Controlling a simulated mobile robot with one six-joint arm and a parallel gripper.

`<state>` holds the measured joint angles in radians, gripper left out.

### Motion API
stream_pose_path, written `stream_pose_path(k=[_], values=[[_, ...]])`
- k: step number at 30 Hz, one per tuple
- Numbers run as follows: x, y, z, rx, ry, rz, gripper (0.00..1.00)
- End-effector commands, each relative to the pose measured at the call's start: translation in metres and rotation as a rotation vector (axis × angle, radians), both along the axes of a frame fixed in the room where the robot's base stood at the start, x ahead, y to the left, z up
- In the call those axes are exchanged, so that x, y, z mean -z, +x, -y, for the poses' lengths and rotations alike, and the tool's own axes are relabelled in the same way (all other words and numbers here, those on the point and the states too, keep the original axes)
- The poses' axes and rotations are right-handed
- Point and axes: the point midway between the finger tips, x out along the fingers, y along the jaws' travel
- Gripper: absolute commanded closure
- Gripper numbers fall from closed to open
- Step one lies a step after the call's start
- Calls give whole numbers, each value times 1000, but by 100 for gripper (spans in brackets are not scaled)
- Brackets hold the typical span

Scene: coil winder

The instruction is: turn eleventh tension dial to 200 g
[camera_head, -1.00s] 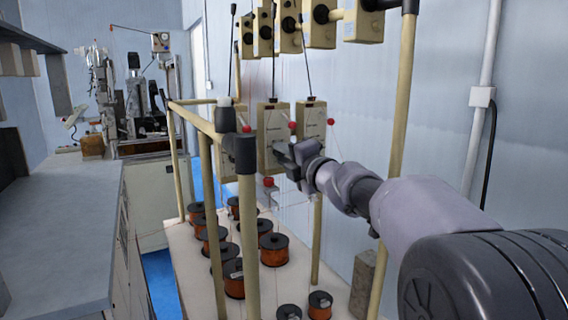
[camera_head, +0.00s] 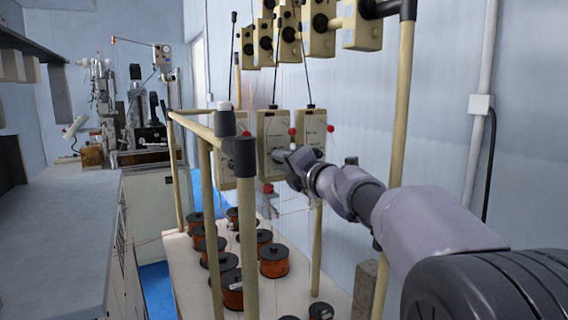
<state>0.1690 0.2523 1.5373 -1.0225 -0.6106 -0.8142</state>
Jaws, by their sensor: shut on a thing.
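Three cream tensioner boxes hang on the lower rail of the frame: a left one (camera_head: 226,168) partly behind a post, a middle one (camera_head: 273,131) and a right one (camera_head: 313,128). Further tensioners with round black dials (camera_head: 289,34) line the upper rail. My gripper (camera_head: 283,158) reaches in from the right and is shut at the lower front of the middle box. The dial in its jaws is hidden by the fingers, and no dial number or scale can be read. Red knobs (camera_head: 267,188) show below and beside the boxes.
Cream frame posts (camera_head: 247,255) stand close in front of the boxes. Copper wire spools (camera_head: 273,260) stand on the white board below. Thin wires run up from them. A grey bench (camera_head: 60,235) is at left, with a winding machine (camera_head: 140,125) behind.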

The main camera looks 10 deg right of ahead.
Motion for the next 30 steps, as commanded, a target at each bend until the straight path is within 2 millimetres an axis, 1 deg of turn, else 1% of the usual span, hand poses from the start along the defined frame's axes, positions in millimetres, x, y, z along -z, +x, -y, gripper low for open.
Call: stream_pose_path(k=[3, 4, 6, 7, 15, 17, 19, 20, 23, 27, 30], values=[[0, 0, 0, 0, 0, 0, 100], [0, 0, 0, 0, 0, 0, 69], [0, 0, 0, 0, 1, 0, 55], [0, 0, 0, 0, 1, 0, 54], [0, 0, 0, 0, 1, 0, 54], [-1, -4, 1, 1, 1, 0, 54], [-1, -12, 4, 1, 0, 0, 54], [-1, -18, 6, 1, -1, 1, 54], [-3, -46, 16, 3, 0, 1, 54], [-3, -92, 31, 5, 0, 1, 54], [-3, -122, 41, 4, 1, 0, 54]])
